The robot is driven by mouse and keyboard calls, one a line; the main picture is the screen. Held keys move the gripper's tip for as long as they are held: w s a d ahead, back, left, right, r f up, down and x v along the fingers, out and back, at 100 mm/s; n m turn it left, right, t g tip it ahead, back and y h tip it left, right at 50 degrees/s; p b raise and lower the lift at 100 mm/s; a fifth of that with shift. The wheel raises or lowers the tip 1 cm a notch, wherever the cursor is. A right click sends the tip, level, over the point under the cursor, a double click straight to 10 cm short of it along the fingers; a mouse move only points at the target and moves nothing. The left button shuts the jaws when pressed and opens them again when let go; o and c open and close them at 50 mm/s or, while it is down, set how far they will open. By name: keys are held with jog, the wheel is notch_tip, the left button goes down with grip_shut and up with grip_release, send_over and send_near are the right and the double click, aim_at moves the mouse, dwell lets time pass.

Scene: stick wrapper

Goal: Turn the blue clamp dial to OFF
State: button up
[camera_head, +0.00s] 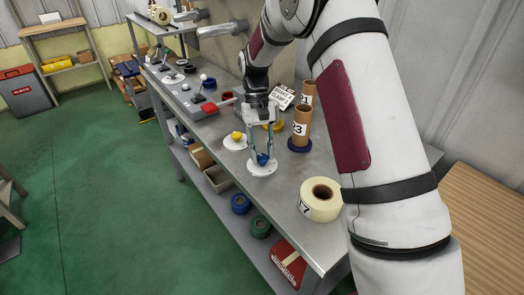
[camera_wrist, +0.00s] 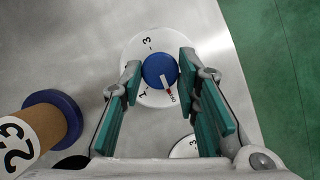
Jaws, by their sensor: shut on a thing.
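The blue clamp dial (camera_wrist: 158,70) is a round blue knob on a white round plate (camera_wrist: 134,50) with printed marks. A 3 and a 1 are legible in the wrist view. A red and white pointer runs from the knob toward the lower right of the plate, beside small lettering I cannot read clearly. My gripper (camera_wrist: 160,70) has its teal fingers on either side of the knob, shut on it. In the head view the gripper (camera_head: 262,152) reaches down over the blue dial (camera_head: 262,159) near the table's front edge.
A yellow dial (camera_head: 237,135) on its own white plate sits just behind. Cardboard tubes (camera_head: 302,125) stand to the right on the metal table, and a cream tape roll (camera_head: 320,199) lies nearer.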

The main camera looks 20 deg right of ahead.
jog(key=shift+n, duration=0.3)
jog(key=o, duration=1.2)
jog(key=v, duration=1.2)
jog(key=shift+w+a, duration=0.1)
jog(key=shift+a, duration=0.1)
